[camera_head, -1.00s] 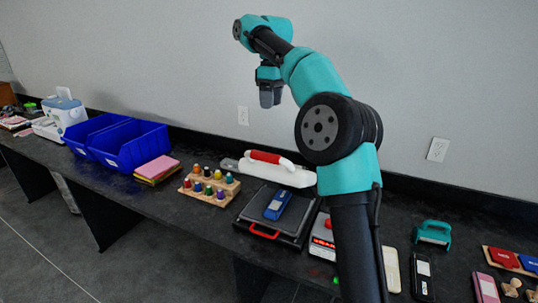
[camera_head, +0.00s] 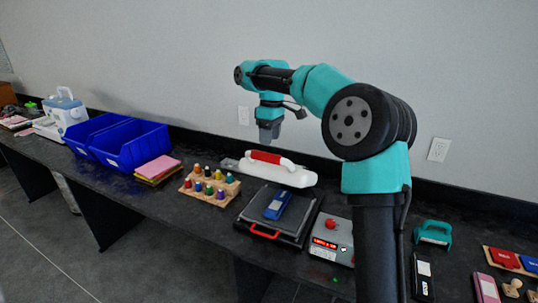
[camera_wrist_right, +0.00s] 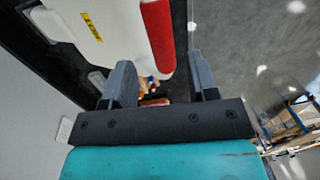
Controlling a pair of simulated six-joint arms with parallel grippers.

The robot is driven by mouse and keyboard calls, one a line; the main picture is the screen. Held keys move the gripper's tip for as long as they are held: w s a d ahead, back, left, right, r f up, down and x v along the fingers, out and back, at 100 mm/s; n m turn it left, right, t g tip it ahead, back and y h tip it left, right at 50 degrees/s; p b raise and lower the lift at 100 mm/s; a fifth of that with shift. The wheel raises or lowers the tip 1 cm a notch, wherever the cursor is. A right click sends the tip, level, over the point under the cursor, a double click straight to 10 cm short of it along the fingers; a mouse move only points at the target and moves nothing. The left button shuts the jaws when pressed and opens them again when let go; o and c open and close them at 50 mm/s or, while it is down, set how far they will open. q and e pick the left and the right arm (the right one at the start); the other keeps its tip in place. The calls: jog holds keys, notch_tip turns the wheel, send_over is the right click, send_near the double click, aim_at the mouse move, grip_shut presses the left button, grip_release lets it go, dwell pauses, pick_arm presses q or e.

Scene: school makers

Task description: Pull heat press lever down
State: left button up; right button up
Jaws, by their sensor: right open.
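The heat press (camera_head: 275,172) stands on the dark table, with a white upper arm and a red grip on its lever (camera_head: 268,157). Its dark flat base (camera_head: 290,226) has a red front handle (camera_head: 263,232), and a blue item (camera_head: 278,204) lies on it. My right gripper (camera_head: 268,135) hangs just above the red lever grip, pointing down. In the right wrist view its two fingers (camera_wrist_right: 163,85) are apart with nothing between them, and the red grip (camera_wrist_right: 158,35) shows just beyond them. Whether they touch it, I cannot tell. My left gripper is not in view.
A control box (camera_head: 331,238) with a red button and lit display stands right of the press. A wooden rack of colored bottles (camera_head: 209,186) is at its left, then pink sheets (camera_head: 158,168) and blue bins (camera_head: 130,143). A teal-handled tool (camera_head: 433,233) lies at right.

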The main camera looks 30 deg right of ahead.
jog(key=f, duration=0.6)
jog(key=shift+s+a+f, duration=0.2)
jog(key=shift+s+a, duration=0.05)
jog(key=shift+a, duration=0.05)
jog(key=shift+c, duration=0.5)
grip_shut()
